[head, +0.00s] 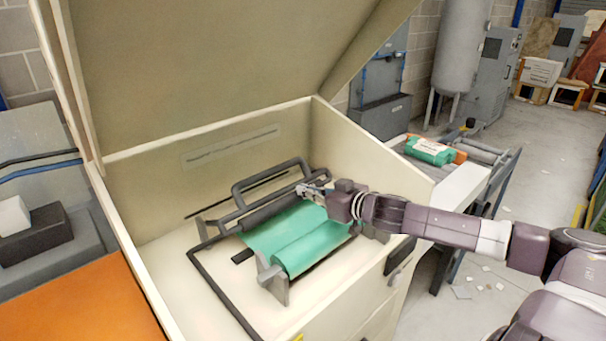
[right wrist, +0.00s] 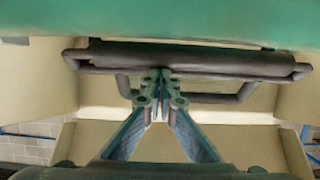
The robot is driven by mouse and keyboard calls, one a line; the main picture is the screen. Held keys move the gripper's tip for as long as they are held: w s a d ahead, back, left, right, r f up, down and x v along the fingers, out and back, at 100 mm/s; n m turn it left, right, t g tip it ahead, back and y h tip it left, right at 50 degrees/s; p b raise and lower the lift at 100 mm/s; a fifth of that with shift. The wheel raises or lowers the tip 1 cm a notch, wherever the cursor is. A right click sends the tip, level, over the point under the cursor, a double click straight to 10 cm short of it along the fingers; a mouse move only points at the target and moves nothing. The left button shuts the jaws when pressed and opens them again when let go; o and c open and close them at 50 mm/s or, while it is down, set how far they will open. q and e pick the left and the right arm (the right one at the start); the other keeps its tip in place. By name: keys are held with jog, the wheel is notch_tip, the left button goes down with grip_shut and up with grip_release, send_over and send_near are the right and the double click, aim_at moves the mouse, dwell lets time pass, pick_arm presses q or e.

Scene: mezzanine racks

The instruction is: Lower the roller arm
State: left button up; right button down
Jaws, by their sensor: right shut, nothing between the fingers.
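The roller arm (head: 235,187) is a dark grey tube frame with a looped handle and a thick roller (head: 268,214), inside an open cream machine. The roller lies across the back of a green sheet that comes off a green roll (head: 312,250). My right gripper (head: 304,190) reaches in from the right, shut and empty, its tips beside the roller's right part and the handle. In the right wrist view the shut fingers (right wrist: 158,80) overlap the roller (right wrist: 205,60) and handle bar (right wrist: 215,97); I cannot tell if they touch. My left gripper is not in view.
The machine's big lid (head: 220,70) stands raised above the tub. The tub's side wall (head: 375,150) lies behind and under my right arm. A conveyor (head: 485,150) with a green and orange pack (head: 430,150) stands at the right. An orange surface (head: 80,300) lies at the left.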

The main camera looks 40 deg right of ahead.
aim_at(302, 200)
jog(key=shift+s+f+p, duration=0.25)
jog(key=shift+f+p, duration=0.2)
jog(key=shift+f, duration=0.35)
jog(key=shift+s+f+p, duration=0.2)
jog(key=shift+f+p, duration=0.2)
jog(key=shift+f, duration=0.4)
